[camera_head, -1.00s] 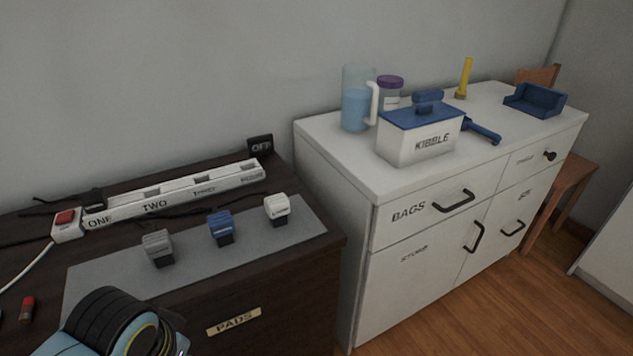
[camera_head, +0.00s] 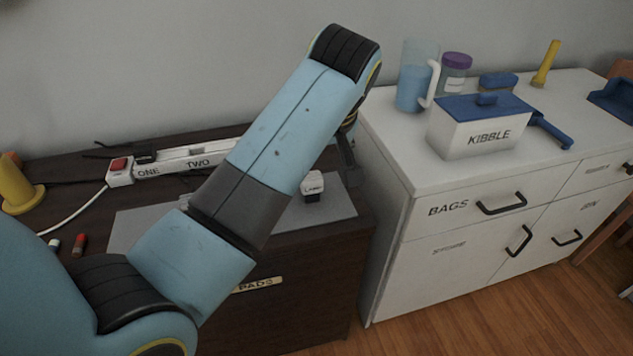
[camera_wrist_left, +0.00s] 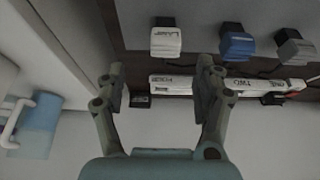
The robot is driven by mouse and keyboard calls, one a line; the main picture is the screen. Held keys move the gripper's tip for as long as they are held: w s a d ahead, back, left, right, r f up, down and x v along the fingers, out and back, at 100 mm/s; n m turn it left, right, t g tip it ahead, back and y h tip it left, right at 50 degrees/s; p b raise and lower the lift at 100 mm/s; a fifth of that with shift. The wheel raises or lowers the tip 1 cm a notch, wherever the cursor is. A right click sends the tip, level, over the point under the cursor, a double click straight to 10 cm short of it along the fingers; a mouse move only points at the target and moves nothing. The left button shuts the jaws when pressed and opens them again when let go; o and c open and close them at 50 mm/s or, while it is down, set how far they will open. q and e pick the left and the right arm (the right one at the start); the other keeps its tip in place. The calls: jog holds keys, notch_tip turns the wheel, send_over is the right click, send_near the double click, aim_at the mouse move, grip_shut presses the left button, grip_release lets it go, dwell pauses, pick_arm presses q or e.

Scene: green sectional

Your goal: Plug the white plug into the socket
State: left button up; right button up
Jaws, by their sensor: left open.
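The white plug (camera_head: 313,186) sits on the grey mat (camera_head: 335,210), just right of my left arm; it also shows in the left wrist view (camera_wrist_left: 166,40). The white power strip (camera_head: 185,160) lies behind the mat, labelled ONE and TWO, its right part hidden by my arm. In the left wrist view the strip (camera_wrist_left: 228,86) crosses behind and beside my fingers. My left gripper (camera_wrist_left: 160,75) is open and empty, with the white plug past its fingertips and not between them. In the head view the gripper is mostly hidden behind the forearm. My right gripper is not seen.
A blue plug (camera_wrist_left: 236,45) and a grey plug (camera_wrist_left: 293,48) stand beside the white plug. The white cabinet (camera_head: 400,235) rises right of the dark PADS cabinet (camera_head: 310,305), carrying a KIBBLE box (camera_head: 480,133) and a jug (camera_head: 411,85). A yellow object (camera_head: 17,185) is at left.

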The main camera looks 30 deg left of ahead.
aim_at(311, 176)
pick_arm(q)
jog(key=x, duration=0.3)
jog(key=shift+a+f, duration=0.2)
jog(key=shift+f, duration=0.15)
jog(key=x, duration=0.2)
jog(key=b+x, duration=0.1)
jog(key=x, duration=0.1)
jog(key=shift+s+a+f, duration=0.1)
jog(key=shift+a+f, duration=0.05)
jog(key=shift+a, duration=0.35)
jog(key=shift+w+a+f, duration=0.1)
jog(key=shift+w+f, duration=0.1)
jog(key=shift+f, duration=0.25)
jog(key=shift+r, duration=0.1)
jog(key=c, duration=1.3)
jog(key=shift+o, duration=0.2)
